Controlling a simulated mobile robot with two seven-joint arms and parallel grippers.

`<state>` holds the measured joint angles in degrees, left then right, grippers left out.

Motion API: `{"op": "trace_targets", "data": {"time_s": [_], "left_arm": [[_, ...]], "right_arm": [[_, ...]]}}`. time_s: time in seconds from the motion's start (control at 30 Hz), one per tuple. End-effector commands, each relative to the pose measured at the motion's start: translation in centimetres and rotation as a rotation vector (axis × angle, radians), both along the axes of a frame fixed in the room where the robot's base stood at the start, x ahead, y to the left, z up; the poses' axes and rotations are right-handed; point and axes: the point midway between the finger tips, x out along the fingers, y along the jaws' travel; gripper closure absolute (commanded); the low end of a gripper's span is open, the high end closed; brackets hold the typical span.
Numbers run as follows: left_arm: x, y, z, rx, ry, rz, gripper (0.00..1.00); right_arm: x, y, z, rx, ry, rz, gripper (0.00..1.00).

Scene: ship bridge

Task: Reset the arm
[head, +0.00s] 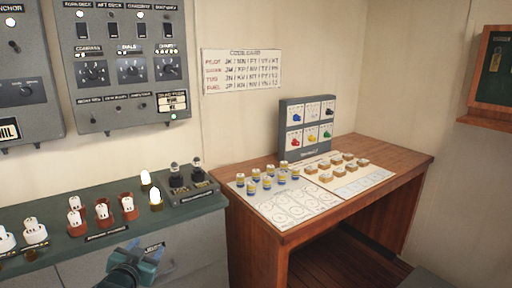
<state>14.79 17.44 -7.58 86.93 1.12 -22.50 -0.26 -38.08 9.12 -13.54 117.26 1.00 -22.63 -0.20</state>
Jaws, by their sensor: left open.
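My left gripper (142,258) shows at the bottom of the head view, in front of the green-topped console. It is open, with nothing seen between its fingers, and it is apart from the console's items. My right gripper is not in view.
A green-topped console (205,204) at left bears several white plugs (75,210). A wooden desk (395,160) at right holds a white chart sheet (300,209) with several small items and a grey box (308,146). Switch panels (125,100) and a code card (241,70) are on the wall.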

Motion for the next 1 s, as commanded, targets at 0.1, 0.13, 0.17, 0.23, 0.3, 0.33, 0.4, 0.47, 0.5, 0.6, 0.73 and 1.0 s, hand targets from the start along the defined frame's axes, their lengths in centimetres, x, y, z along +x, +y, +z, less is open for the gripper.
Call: {"op": "trace_targets", "data": {"time_s": [0.1,0.13,0.17,0.23,0.3,0.33,0.4,0.47,0.5,0.6,0.73,1.0], "left_arm": [[-5.4,-3.5,-5.5,-0.032,0.087,-0.052,0.47],[-7.0,-4.4,-6.8,-0.043,0.111,-0.064,0.47],[-8.7,-5.3,-8.0,-0.055,0.133,-0.077,0.47],[-12.9,-7.4,-10.6,-0.087,0.190,-0.106,0.47],[-17.4,-9.5,-12.6,-0.124,0.245,-0.129,0.47],[-19.2,-10.2,-13.2,-0.141,0.267,-0.136,0.47],[-23.2,-11.9,-14.3,-0.178,0.316,-0.151,0.47],[-26.1,-12.9,-14.8,-0.206,0.352,-0.159,0.47],[-27.7,-13.5,-14.9,-0.223,0.372,-0.161,0.47],[-30.7,-14.5,-15.1,-0.256,0.407,-0.165,0.47],[-32.4,-15.1,-15.0,-0.275,0.429,-0.165,0.47],[-32.6,-15.1,-15.1,-0.277,0.432,-0.166,0.47]], "right_arm": [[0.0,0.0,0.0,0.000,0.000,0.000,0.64],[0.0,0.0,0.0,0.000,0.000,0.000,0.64],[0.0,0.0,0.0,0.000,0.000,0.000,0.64],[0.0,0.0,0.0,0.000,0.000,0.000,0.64],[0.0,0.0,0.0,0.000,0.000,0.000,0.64],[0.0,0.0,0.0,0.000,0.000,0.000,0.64],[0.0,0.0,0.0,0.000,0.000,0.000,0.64],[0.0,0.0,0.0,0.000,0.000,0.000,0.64],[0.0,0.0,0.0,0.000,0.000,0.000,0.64],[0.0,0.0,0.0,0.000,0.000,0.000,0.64],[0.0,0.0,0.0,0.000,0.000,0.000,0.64],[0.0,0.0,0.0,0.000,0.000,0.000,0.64]]}}
